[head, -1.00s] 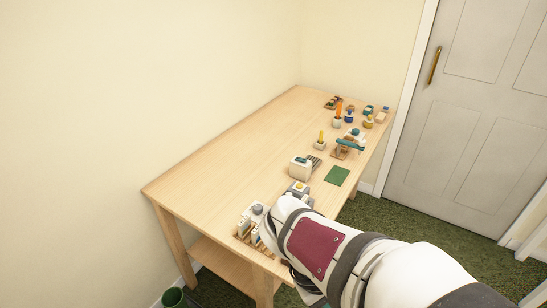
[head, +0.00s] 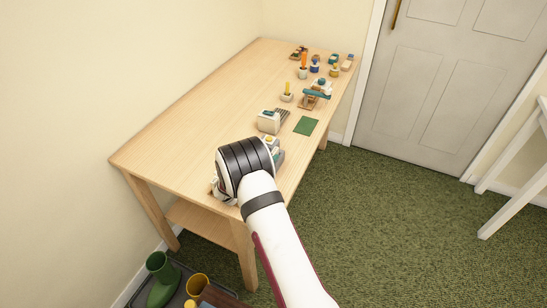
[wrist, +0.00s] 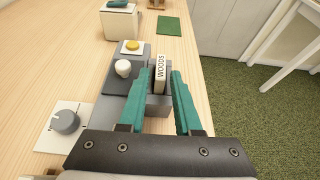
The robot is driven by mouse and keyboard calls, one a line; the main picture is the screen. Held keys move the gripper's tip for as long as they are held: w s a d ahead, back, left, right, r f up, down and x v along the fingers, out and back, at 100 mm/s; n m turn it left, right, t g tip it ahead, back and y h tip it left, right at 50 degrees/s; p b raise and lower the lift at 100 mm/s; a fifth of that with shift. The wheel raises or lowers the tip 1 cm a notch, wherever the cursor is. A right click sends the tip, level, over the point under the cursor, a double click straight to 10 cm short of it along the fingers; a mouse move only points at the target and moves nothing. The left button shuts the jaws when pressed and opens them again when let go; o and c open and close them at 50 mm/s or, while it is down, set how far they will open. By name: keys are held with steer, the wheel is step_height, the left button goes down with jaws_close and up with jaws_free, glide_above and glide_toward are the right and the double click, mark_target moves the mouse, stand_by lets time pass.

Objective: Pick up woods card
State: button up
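The woods card (wrist: 160,73) is a thin white upright piece with "WOODS" lettered on its narrow face, in the wrist view. It stands in a grey block (wrist: 158,103) on the table. My gripper (wrist: 158,76) has two teal fingers spread apart, one on each side of the card, with visible gaps. It is open and holds nothing. I cannot tell how far the fingertips are above the block. In the head view my arm hides the card and the gripper.
Left of the card is a dark unit with a white knob (wrist: 123,68) and a yellow button (wrist: 132,46). A grey dial (wrist: 65,121) sits on a white plate further left. A cream box (head: 270,121) and green mat (head: 306,126) lie beyond. The table's left side is clear.

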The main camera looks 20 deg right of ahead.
steer(key=x, duration=0.4)
steer(key=shift+w+d, duration=0.15)
steer(key=shift+d, duration=0.05)
jaws_close()
